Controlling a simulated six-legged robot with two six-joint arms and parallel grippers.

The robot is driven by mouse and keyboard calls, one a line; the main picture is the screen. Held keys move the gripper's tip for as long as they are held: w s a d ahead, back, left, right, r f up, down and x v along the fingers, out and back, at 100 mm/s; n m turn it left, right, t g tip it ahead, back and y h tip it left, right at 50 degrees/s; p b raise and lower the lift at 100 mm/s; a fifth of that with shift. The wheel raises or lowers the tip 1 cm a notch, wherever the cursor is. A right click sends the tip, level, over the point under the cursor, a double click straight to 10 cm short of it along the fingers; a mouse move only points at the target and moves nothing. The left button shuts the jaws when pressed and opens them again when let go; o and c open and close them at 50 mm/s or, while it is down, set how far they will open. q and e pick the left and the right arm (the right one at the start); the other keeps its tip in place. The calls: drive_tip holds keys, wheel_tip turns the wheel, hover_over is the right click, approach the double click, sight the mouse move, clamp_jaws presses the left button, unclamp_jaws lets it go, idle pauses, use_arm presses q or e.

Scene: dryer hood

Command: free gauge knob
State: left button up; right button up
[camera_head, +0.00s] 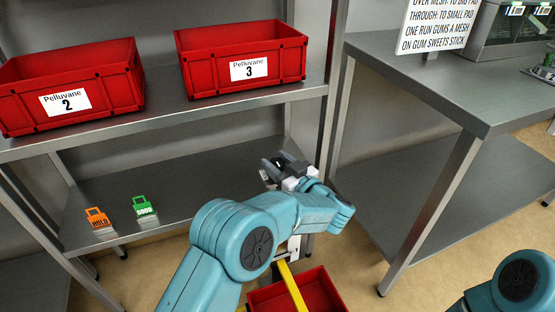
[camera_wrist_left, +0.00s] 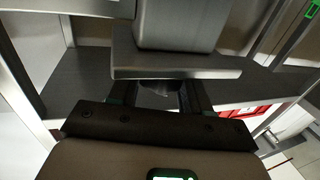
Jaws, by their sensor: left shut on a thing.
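My left gripper (camera_head: 283,172) reaches out in front of the steel shelving, near its right post and above the lower shelf. Its jaws are shut on a small dark thing, too small in the head view to name. In the left wrist view, my left gripper (camera_wrist_left: 157,97) has its two dark fingers either side of a greyish thing (camera_wrist_left: 155,89). A grey block with a flat plate (camera_wrist_left: 170,67) lies across the fingertips and hides them. I cannot make out the gauge or its knob for certain. My right gripper is out of view.
Red crates marked 2 (camera_head: 118,98) and 3 (camera_head: 205,75) stand on the upper shelf. An orange HOLD tag (camera_head: 97,217) and a green GOOD tag (camera_head: 143,207) stand on the lower shelf. A red bin (camera_head: 325,287) lies below my left arm. A steel table (camera_head: 440,85) stands right.

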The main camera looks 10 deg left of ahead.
use_arm(q)
drive_tip(key=shift+r, duration=0.2)
drive_tip(key=o, duration=1)
drive_tip(key=shift+c, duration=0.2)
drive_tip(key=shift+f, duration=0.1)
